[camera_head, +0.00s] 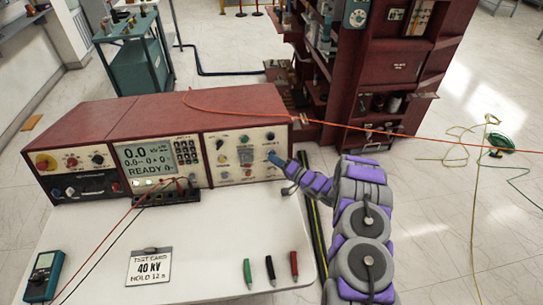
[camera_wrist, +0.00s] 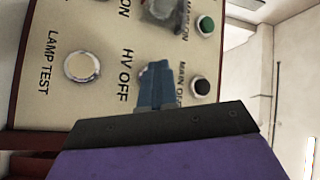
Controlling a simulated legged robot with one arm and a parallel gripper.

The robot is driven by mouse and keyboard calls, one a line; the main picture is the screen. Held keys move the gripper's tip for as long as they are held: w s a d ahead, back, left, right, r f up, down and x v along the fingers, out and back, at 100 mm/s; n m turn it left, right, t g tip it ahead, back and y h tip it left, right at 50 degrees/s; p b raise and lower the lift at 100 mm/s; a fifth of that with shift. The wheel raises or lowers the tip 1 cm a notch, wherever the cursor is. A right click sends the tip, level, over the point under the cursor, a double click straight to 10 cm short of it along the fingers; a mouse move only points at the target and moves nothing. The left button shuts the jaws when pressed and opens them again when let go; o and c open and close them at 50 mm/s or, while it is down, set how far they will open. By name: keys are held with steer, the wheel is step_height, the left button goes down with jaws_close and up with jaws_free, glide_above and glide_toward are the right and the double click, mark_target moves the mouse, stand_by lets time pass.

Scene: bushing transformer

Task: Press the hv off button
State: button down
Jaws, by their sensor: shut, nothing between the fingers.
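The hv off button (camera_wrist: 146,72) is on the cream control panel, beside its HV OFF label in the wrist view. My gripper (camera_wrist: 156,68) covers most of it, with only a pale edge showing. The blue fingers are closed together with nothing between them, and their tips are at the button. I cannot tell whether they touch or press it. In the head view my gripper (camera_head: 272,156) is at the right end of the red console's right panel (camera_head: 239,157), and the button itself cannot be made out there.
The black main off button (camera_wrist: 200,86) sits close to the right of the fingers; the lamp test button (camera_wrist: 82,67) is to the left. A green button (camera_wrist: 206,25) is above. In the head view, an orange cable (camera_head: 345,125) runs behind my arm.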

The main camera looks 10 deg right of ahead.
steer(key=shift+s+r+p, duration=0.2)
steer(key=shift+s+p, duration=0.2)
steer(key=shift+s, duration=0.4)
steer(key=shift+s+r+p, duration=0.2)
steer(key=shift+s+p, duration=0.1)
steer(key=shift+s, duration=0.5)
steer(key=shift+s+r+p, duration=0.2)
steer(key=shift+s+p, duration=0.1)
steer(key=shift+s, duration=0.5)
steer(key=shift+s+r+p, duration=0.2)
steer(key=shift+s+p, duration=0.1)
steer(key=shift+s, duration=0.5)
